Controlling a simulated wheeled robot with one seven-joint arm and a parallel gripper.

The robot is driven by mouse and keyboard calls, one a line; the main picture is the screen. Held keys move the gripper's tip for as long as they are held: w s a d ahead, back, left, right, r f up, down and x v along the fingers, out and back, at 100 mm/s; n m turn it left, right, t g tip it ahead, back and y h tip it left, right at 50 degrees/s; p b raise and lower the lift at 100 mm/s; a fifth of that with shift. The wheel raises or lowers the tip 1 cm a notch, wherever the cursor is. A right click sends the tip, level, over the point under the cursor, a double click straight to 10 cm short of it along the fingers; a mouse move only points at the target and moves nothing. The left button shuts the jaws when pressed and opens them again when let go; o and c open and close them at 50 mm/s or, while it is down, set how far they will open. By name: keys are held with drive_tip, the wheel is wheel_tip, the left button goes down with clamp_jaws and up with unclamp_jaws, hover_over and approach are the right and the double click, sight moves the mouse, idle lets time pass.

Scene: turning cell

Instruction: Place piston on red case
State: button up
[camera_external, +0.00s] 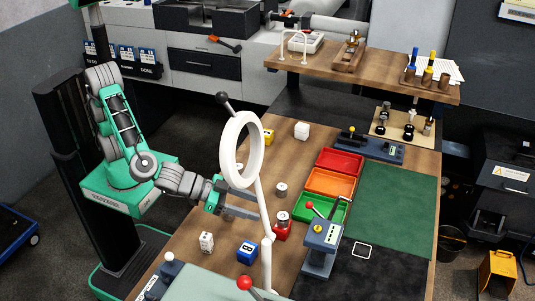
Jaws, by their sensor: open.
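A small red case (282,234) stands on the wooden bench right of the magnifier's post. A short silver cylinder, seemingly a piston (283,217), appears to sit upright on top of it; contact is too small to confirm. A similar silver cylinder (281,189) stands on the bench just behind. My gripper (257,204) is open and reaches in from the left, with its fingers pointing right toward the two cylinders. There is a gap between the fingers and the cylinders, and nothing shows between the fingers. The magnifier's post partly hides the fingertips.
A white ring magnifier (242,150) stands close in front of my gripper. A blue block (246,252), a white block (206,242), a yellow block (268,137) and a white cube (302,130) stand around. Right are a lever press (322,235) and red, orange and green trays (340,162).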

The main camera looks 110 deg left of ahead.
drive_tip(key=s+a+g, duration=0.2)
drive_tip(key=s+a, duration=0.1)
drive_tip(key=s, duration=0.2)
drive_tip(key=s+a+f+g+h, duration=0.1)
drive_tip(key=s+a+g, duration=0.1)
drive_tip(key=s, duration=0.3)
drive_tip(key=s+a+f+g+h, duration=0.1)
drive_tip(key=s+a+g, duration=0.1)
drive_tip(key=s+a, duration=0.2)
drive_tip(key=shift+s+a+f+m, duration=0.1)
drive_tip(key=shift+s+f+m, duration=0.15)
drive_tip(key=shift+s, duration=0.3)
drive_tip(key=s+f+m+g+h, duration=0.1)
drive_tip(key=s+m+g+h, duration=0.1)
drive_tip(key=s, duration=1)
drive_tip(key=shift+s+d+f+m+g, duration=0.3)
drive_tip(key=shift+m+g, duration=0.15)
drive_tip(key=shift+g, duration=0.25)
